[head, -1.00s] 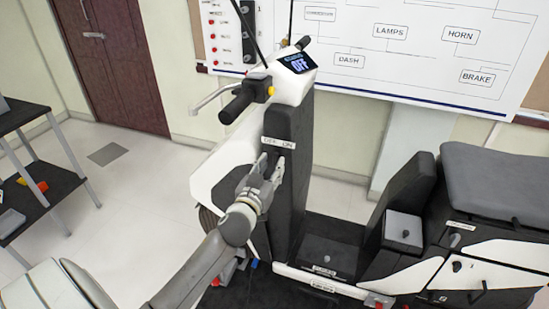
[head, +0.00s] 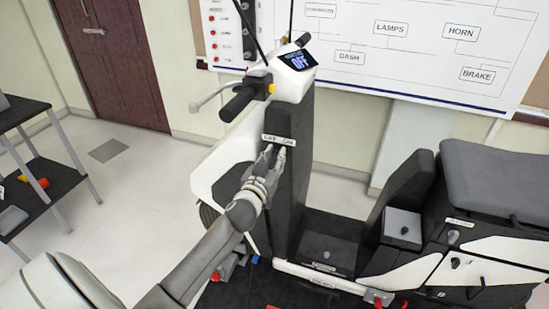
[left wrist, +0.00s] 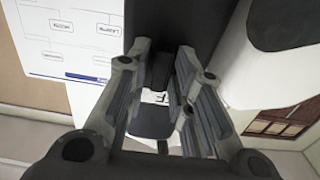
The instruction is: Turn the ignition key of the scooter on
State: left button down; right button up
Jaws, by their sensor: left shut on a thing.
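The scooter's dash display (head: 298,61) reads OFF. Below it, on the dark front column (head: 292,178), a white label (head: 278,140) reads OFF on the left and ON on the right. My left gripper (head: 272,154) is at the column just under this label. In the left wrist view, its fingers (left wrist: 162,62) are shut on a small dark piece (left wrist: 157,70), which appears to be the ignition key. The fingers hide most of the key, so its angle cannot be told. Part of the label (left wrist: 155,97) shows between the fingers. My right gripper is not in view.
The handlebar grip (head: 240,104) and brake lever (head: 208,97) stick out above my left arm. The scooter's seat (head: 495,178) is to the right. A dark shelf (head: 58,188) stands at the left, with clear floor between it and the scooter.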

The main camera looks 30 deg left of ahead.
pick_arm(q)
jog(key=shift+m, duration=0.3)
jog(key=m, duration=0.5)
jog(key=shift+d+p, duration=0.1)
jog(key=shift+p, duration=0.3)
jog(key=m, duration=0.6)
jog(key=shift+d+f+p, duration=0.1)
jog(key=shift+p, duration=0.25)
jog(key=shift+m, duration=0.3)
jog(key=c, duration=1.5)
grip_release()
jog(key=v, duration=1.2)
